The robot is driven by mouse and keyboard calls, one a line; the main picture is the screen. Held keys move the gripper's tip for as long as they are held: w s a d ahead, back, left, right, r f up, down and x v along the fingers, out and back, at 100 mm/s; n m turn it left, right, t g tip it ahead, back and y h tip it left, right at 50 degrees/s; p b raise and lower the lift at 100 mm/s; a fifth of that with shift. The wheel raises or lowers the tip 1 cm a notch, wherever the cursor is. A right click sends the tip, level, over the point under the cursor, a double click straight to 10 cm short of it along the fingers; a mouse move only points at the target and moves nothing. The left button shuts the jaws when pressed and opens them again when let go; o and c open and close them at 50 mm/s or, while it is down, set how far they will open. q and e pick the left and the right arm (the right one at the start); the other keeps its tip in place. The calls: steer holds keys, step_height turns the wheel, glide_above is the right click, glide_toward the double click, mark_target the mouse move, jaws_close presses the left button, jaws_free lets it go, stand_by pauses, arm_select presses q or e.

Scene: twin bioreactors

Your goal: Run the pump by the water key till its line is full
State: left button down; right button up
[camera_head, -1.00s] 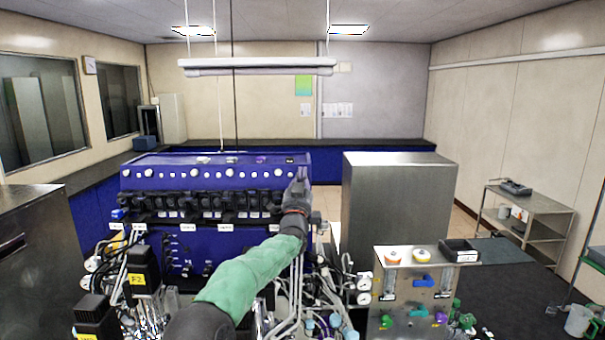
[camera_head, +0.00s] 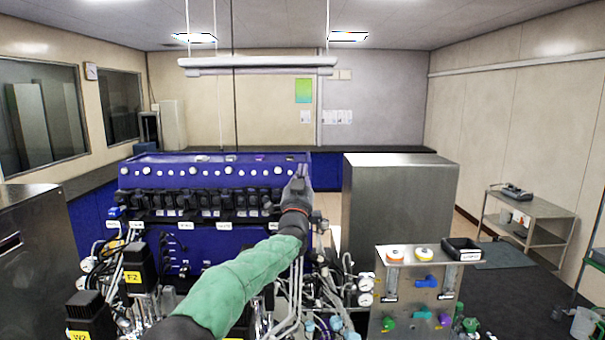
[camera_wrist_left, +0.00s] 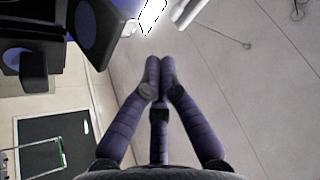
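A blue control cabinet (camera_head: 216,247) stands ahead with a row of black pump heads (camera_head: 205,203) and a strip of white round knobs or keys (camera_head: 188,172) above them. Labels are too small to read, so I cannot tell which is the water key. My left gripper (camera_head: 301,180) is at the right end of this row, pointing up and covering that corner. In the left wrist view its fingers (camera_wrist_left: 160,72) are together with nothing seen between them. Dark blocks of the cabinet (camera_wrist_left: 25,62) show at upper left there. Whether a line holds water cannot be seen. My right gripper is out of view.
Dark motor heads (camera_head: 138,268) and tubing crowd the lower left. A steel cabinet (camera_head: 398,210) stands right of my left gripper. A metal panel with coloured valves (camera_head: 410,295) is at lower right. A trolley (camera_head: 535,212) stands by the right wall.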

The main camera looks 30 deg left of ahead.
arm_select(q)
steer(key=s+d, duration=0.1)
steer(key=s+b, duration=0.1)
steer(key=s, duration=0.1)
steer(key=s+d+r+b, duration=0.1)
steer(key=shift+s+d+r, duration=0.1)
steer(key=shift+s+d, duration=0.1)
steer(key=shift+d, duration=0.15)
stand_by(0.5)
